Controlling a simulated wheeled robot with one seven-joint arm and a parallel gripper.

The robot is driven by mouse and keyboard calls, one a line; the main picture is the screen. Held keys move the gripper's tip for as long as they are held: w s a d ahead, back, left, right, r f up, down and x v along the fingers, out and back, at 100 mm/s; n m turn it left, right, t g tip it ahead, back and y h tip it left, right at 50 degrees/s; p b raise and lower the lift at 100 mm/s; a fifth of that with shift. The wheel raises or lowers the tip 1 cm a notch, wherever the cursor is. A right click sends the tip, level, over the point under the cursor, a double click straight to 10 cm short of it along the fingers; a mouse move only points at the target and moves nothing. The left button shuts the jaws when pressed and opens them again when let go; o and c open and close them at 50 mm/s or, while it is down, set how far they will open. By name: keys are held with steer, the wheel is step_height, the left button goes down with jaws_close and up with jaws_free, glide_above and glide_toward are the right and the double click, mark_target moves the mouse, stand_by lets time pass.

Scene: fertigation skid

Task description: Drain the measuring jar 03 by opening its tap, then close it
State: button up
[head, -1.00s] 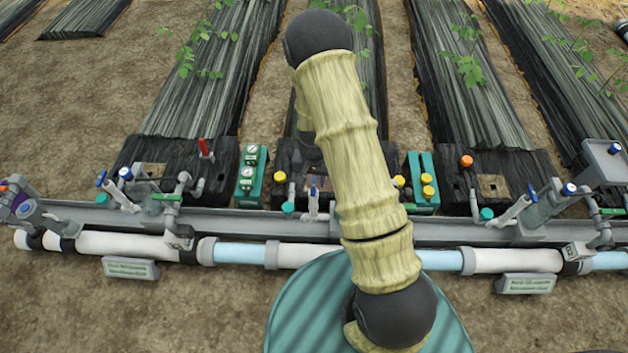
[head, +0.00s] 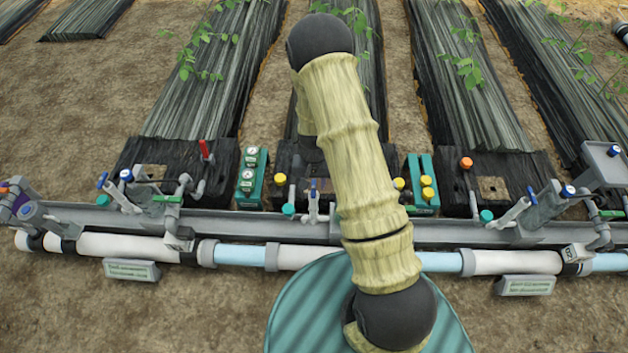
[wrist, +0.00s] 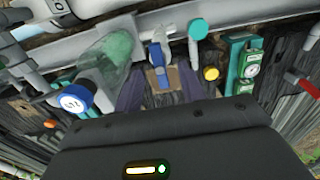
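The tap (wrist: 158,50) has a grey body and a blue lever and shows near the middle of the wrist view. It is also in the head view (head: 313,200), just left of my arm. A clear, greenish jar (wrist: 112,55) lies beside it on the left in the wrist view; my arm hides it in the head view. A blue cap with a white tag (wrist: 73,102) is by the jar; the tag is too small to read surely. My gripper (wrist: 158,90) has its two dark purple fingers apart, with the blue lever between them in the picture. Contact cannot be told.
A teal knob (wrist: 198,28), a yellow knob (wrist: 211,73) and a green gauge block (wrist: 247,65) stand right of the tap in the wrist view. Other blue-handled taps (head: 101,180) (head: 532,193) sit along the grey rail (head: 450,232). Pipes run in front of it.

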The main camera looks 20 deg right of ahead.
mark_target(314, 188)
steer(key=shift+f+b, duration=0.85)
steer(key=shift+f, duration=1.2)
jaws_close()
